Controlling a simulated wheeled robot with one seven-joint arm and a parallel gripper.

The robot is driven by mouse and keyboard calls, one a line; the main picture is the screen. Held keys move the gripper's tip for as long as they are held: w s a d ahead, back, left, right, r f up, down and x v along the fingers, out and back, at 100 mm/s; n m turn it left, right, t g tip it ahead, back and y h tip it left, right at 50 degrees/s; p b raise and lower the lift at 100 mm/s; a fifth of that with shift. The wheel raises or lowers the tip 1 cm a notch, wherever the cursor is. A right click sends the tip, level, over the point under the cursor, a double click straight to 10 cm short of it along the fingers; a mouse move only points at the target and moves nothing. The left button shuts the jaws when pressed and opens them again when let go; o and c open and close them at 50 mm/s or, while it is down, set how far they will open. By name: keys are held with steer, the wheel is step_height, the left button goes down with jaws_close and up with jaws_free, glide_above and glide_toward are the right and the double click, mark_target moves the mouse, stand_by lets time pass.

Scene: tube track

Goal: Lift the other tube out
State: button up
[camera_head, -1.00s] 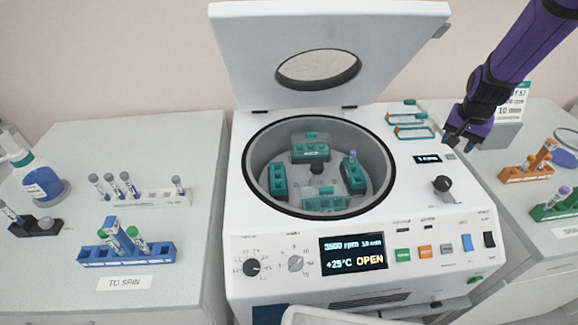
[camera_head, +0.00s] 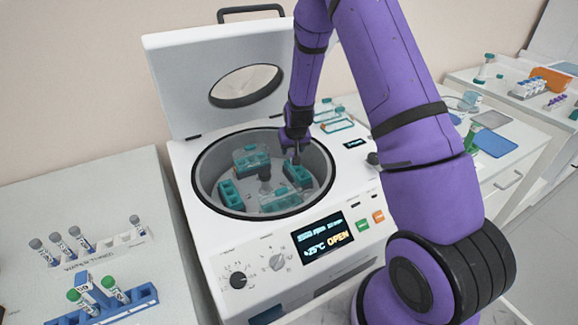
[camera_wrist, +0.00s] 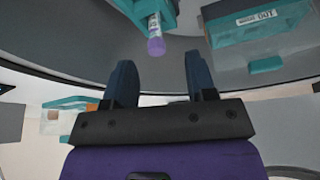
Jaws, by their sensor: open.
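In the wrist view a tube with a purple cap (camera_wrist: 156,46) stands in a teal bucket (camera_wrist: 128,8) of the centrifuge. My gripper (camera_wrist: 160,72) is open, its two dark fingers apart and empty, with the cap just beyond the fingertips and roughly between them. In the head view my gripper (camera_head: 297,154) reaches down into the open centrifuge bowl (camera_head: 205,168), over the right teal bucket (camera_head: 298,174). I cannot make out the tube there; my gripper covers that spot.
Other teal buckets sit at the left (camera_head: 230,193), back (camera_head: 250,158) and front (camera_head: 280,199) of the rotor. The raised lid (camera_head: 180,80) stands behind the bowl. A blue rack (camera_head: 145,297) with green-capped tubes and a white rack (camera_head: 125,240) with grey-capped tubes are on the left bench.

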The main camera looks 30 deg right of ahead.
mark_target(292, 154)
steer(key=shift+d+x, duration=0.2)
steer(key=shift+x, duration=2.65)
steer(key=shift+r, duration=0.1)
steer(key=c, duration=0.8)
